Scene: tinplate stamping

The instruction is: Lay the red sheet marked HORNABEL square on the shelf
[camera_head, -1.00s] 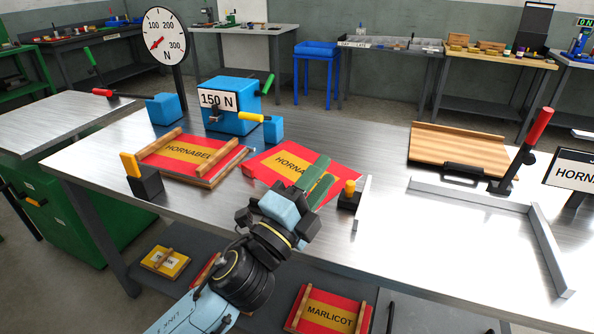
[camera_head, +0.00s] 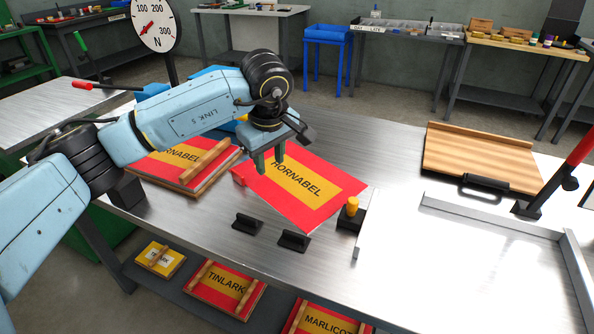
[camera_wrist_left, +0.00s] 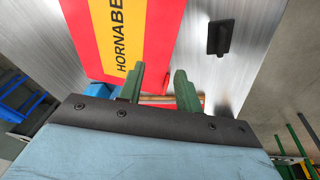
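The loose red sheet marked HORNABEL (camera_head: 325,207), with a yellow band, lies flat and turned at an angle on the steel table. It also shows in the left wrist view (camera_wrist_left: 158,30). My left gripper (camera_head: 269,160) is over the sheet's far left corner, its green fingers pointing down. In the left wrist view its fingers (camera_wrist_left: 158,88) are apart with nothing clearly between them. A HORNABEL stack (camera_head: 172,163) in a wooden-barred holder is left of the sheet. Which surface is the named shelf is unclear; a lower shelf (camera_head: 195,289) runs under the table. My right gripper is out of view.
Two small black blocks (camera_head: 248,222) (camera_head: 294,241) stand near the table's front edge. A yellow-knobbed black post (camera_head: 350,212) is right of the sheet. A metal corner fence (camera_head: 490,213), wooden board (camera_head: 483,160) and red-handled lever (camera_head: 580,148) are at right. TINLARK (camera_head: 225,283) and MARLICOT (camera_head: 328,318) sheets lie below.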

